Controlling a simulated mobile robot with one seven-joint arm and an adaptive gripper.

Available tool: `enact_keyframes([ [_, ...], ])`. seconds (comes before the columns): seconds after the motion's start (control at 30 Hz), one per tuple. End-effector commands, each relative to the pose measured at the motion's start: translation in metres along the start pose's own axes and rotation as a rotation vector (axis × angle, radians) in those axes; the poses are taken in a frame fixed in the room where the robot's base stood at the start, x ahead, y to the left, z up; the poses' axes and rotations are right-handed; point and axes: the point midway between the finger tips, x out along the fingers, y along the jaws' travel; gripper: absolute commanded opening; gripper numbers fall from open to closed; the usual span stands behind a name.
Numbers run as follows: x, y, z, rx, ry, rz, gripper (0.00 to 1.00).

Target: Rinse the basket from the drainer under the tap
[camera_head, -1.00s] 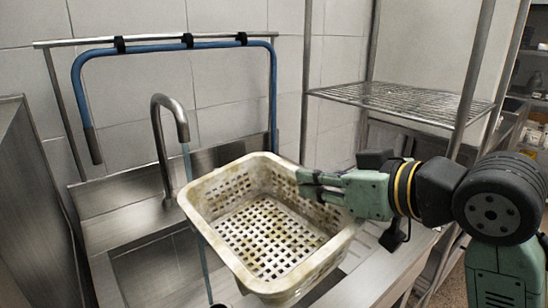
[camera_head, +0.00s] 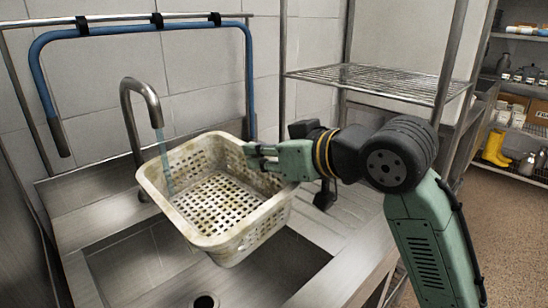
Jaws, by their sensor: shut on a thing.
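A cream perforated basket (camera_head: 232,244) with brownish dirt on its mesh hangs above the sink (camera_head: 140,262), roughly level. My gripper (camera_head: 262,158) is shut on the basket's right rear rim. The curved metal tap (camera_head: 131,112) stands behind the basket's left side. A bluish water stream (camera_head: 163,150) falls from its spout into the left part of the basket. The basket covers part of the sink.
A blue hose (camera_head: 45,90) hangs from a rail on the tiled wall. A drain hole (camera_head: 205,301) shows at the sink's bottom.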

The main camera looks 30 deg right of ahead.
Motion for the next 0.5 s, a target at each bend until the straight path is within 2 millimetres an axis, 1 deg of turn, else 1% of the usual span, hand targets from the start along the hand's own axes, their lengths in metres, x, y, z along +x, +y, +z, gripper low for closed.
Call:
enact_keyframes([
  [0.03, 0.006, 0.000, 0.001, 0.000, -0.001, 0.000, 0.00],
  [0.37, 0.039, -0.001, -0.001, -0.002, -0.001, 0.000, 0.00],
  [0.5, 0.051, -0.001, -0.009, 0.000, 0.001, -0.003, 0.00],
])
